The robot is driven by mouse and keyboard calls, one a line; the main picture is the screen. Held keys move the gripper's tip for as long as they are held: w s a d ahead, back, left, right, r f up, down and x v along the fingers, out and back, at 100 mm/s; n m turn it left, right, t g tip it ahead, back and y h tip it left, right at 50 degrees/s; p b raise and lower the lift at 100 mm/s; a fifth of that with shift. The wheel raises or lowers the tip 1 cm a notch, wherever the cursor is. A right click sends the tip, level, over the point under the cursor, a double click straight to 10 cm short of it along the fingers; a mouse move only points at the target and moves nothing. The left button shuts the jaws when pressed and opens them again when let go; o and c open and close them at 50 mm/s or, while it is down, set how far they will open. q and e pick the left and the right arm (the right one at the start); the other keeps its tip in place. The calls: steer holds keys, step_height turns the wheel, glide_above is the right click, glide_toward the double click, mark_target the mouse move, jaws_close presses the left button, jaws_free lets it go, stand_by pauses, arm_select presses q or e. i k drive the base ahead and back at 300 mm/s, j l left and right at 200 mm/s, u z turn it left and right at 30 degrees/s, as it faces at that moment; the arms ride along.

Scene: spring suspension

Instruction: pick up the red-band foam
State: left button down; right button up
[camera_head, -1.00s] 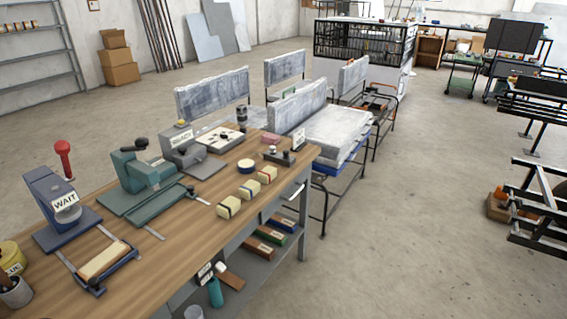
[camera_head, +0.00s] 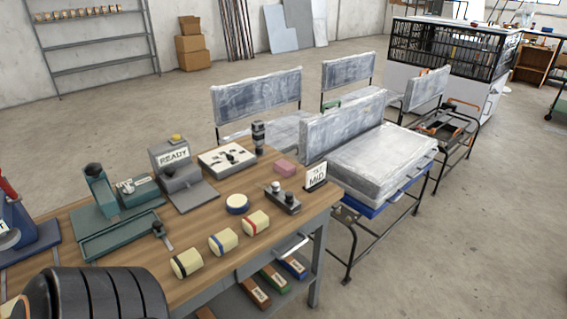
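The red-band foam (camera_head: 256,222) is a cream block with a red stripe. It lies on the wooden workbench (camera_head: 203,284) near its front edge, at the right end of a row of three. The blue-band foam (camera_head: 223,241) is beside it, and the black-band foam (camera_head: 186,262) is at the row's left end. All three are apart from each other. A dark rounded part of my arm shows at the bottom left, over the bench. No fingertips of either gripper are in view.
The "READY" device (camera_head: 179,174) and a green press (camera_head: 115,208) stand left. Padded seats (camera_head: 370,162) stand beyond the bench.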

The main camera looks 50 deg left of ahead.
mark_target(255, 222)
steer(key=i+u, duration=0.1)
steer(key=i, duration=0.6)
steer(key=i+l+u, duration=0.15)
steer(key=i, duration=0.5)
steer(key=i+u, duration=0.35)
steer(key=i, duration=0.95)
steer(key=i+z, duration=0.15)
steer(key=z, duration=5.7)
